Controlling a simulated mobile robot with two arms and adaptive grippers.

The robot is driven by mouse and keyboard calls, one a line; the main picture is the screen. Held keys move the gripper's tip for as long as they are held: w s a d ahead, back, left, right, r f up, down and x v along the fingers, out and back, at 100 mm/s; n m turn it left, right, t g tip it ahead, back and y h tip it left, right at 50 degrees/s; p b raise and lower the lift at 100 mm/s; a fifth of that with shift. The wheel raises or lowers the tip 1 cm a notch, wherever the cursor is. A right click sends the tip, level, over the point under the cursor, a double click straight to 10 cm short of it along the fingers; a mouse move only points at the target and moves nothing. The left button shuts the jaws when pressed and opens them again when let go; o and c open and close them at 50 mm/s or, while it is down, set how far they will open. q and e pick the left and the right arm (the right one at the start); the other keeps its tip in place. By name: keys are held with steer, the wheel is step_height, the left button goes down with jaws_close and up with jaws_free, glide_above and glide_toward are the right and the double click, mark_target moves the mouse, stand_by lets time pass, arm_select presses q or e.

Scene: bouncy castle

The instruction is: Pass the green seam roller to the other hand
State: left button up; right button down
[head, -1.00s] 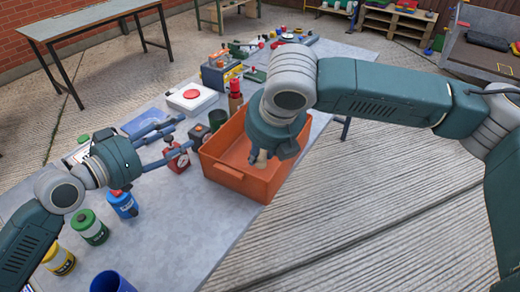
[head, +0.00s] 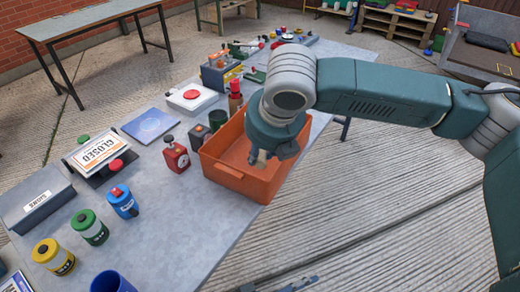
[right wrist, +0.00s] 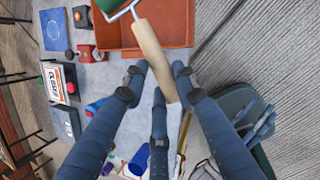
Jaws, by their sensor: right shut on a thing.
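The green seam roller has a cream handle and a green roller on a metal fork; it shows at the top of the right wrist view (right wrist: 150,50). My right gripper (right wrist: 160,83) is shut on its handle. In the head view this gripper (head: 262,157) hangs over the orange crate, with a bit of the pale handle showing and the green roller hidden. My left gripper (head: 290,286) shows only its fingertips at the bottom edge of the head view. In the right wrist view the left gripper (right wrist: 258,122) is at the lower right, fingers apart and empty.
The orange crate (head: 222,172) stands at the table's right edge. Red, blue, green and yellow containers, a closed sign (head: 95,150) and a grey box (head: 38,197) stand left on the grey table (head: 180,225). The table's middle front is bare.

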arm_select(q)
steer(key=w+a+f+t+y, duration=0.1)
steer(key=w+a+f+y, duration=0.15)
steer(key=a+f, duration=0.35)
steer(key=w+a+f+y, duration=0.2)
steer(key=w+a+f, duration=0.15)
steer(key=f, duration=0.45)
steer(key=s+a+f+n+y, duration=0.15)
steer(key=a+f+y, duration=0.25)
steer(key=a+f, duration=0.85)
steer(key=s+a+f+g+y, duration=0.3)
steer(key=s+a+f, duration=0.7)
steer(key=s+f, duration=0.15)
steer(key=s+a+f+g, duration=0.1)
steer(key=s+a, duration=0.1)
steer(key=s, duration=0.5)
steer(key=s+a+f+g+y, duration=0.1)
steer(key=s+a+f, duration=0.1)
steer(key=s, duration=0.5)
steer(key=shift+s+a+f+g, duration=0.2)
steer(key=shift+s+g, duration=0.1)
steer(key=shift+s, duration=0.1)
